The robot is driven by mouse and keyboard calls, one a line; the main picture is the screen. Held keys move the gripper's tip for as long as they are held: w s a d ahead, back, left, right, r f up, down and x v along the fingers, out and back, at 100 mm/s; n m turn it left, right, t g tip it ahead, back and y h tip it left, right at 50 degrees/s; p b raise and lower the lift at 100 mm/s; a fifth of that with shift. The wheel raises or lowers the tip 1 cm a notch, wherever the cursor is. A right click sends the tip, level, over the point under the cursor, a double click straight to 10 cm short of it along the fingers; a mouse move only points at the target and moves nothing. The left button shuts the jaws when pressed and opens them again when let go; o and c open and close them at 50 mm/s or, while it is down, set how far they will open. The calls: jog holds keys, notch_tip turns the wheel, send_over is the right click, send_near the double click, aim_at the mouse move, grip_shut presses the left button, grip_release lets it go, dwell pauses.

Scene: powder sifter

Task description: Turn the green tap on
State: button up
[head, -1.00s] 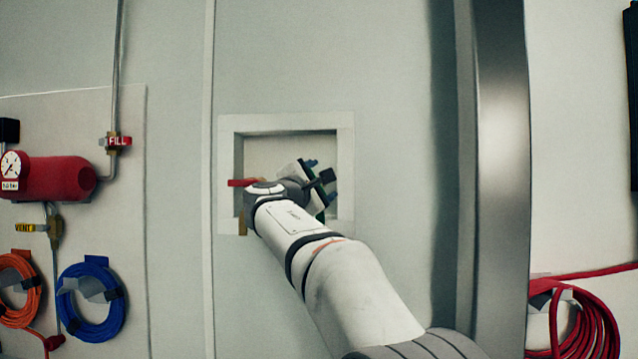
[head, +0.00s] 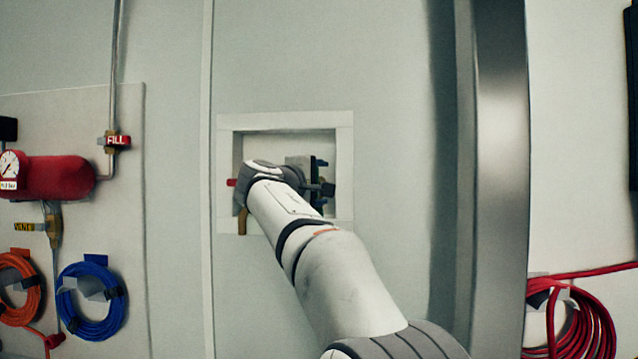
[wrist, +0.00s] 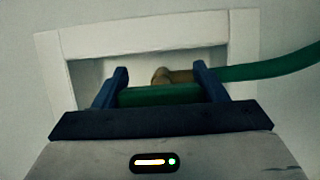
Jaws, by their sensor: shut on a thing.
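My gripper (wrist: 160,84) has two blue fingers and is shut on a green bar (wrist: 160,96), the green tap's handle, which spans the gap between them. A brass fitting (wrist: 172,76) shows just behind, with a green hose-like length (wrist: 270,69) running off to the right. In the head view, my gripper (head: 323,177) is inside the wall recess, with the green handle (head: 314,186) upright at its fingers. My wrist hides most of the tap body.
The recess has a pale square frame (head: 345,150) close around my wrist. A red piece (head: 232,182) and a brass pipe (head: 242,220) show at its left. A metal post (head: 503,180) stands at right; a red tank (head: 60,178) and coiled hoses hang left.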

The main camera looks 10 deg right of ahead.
jog(key=shift+f, duration=0.15)
jog(key=o, duration=1)
jog(key=shift+s, duration=0.1)
jog(key=b+v, duration=0.1)
jog(key=v, duration=0.6)
jog(key=shift+s+a+b, duration=0.25)
jog(key=shift+b, duration=0.1)
